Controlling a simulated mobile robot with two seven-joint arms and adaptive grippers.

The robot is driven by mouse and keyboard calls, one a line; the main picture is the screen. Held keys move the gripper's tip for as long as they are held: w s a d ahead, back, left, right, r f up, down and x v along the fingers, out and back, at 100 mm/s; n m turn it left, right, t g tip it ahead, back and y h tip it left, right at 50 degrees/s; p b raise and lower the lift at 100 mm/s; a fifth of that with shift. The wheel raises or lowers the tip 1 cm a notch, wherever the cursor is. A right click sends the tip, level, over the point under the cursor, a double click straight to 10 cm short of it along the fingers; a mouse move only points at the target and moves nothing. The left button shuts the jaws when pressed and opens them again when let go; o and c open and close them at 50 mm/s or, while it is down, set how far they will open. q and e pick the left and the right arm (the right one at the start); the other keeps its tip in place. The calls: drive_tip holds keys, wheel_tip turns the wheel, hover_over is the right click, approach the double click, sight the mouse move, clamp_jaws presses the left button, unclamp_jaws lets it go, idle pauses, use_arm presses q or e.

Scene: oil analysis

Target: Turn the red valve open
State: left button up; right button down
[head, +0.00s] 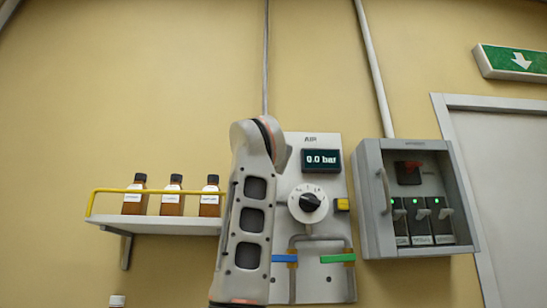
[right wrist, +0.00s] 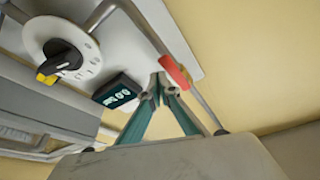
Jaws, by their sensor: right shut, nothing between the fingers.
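The red valve (right wrist: 175,73) shows in the right wrist view as a short red handle on a grey pipe (right wrist: 143,28). It looks roughly in line with the pipe. My right gripper (right wrist: 158,84) has its teal fingers together and empty. Their tips are right beside the red handle; I cannot tell whether they touch it. In the head view my arm covers the left part of the AIR panel (head: 323,235), and neither the red valve nor a gripper shows there. The panel display (head: 321,160) reads 0.0 bar. My left gripper is not in view.
The panel also carries a black selector knob (head: 311,202), a yellow button (head: 342,205), a blue handle (head: 284,258) and a green handle (head: 338,258). An open grey switch box (head: 372,215) stands close on the right. A shelf (head: 165,225) with brown bottles is on the left.

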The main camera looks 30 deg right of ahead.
drive_tip(key=shift+w+a+f, duration=0.15)
drive_tip(key=shift+w+a, duration=0.05)
drive_tip(key=shift+w, duration=0.1)
wheel_tip(320, 180, up, 10)
drive_tip(key=shift+s+d, duration=0.2)
drive_tip(key=shift+s, duration=0.1)
idle(0.4)
drive_tip(key=shift+a, duration=0.1)
idle(0.5)
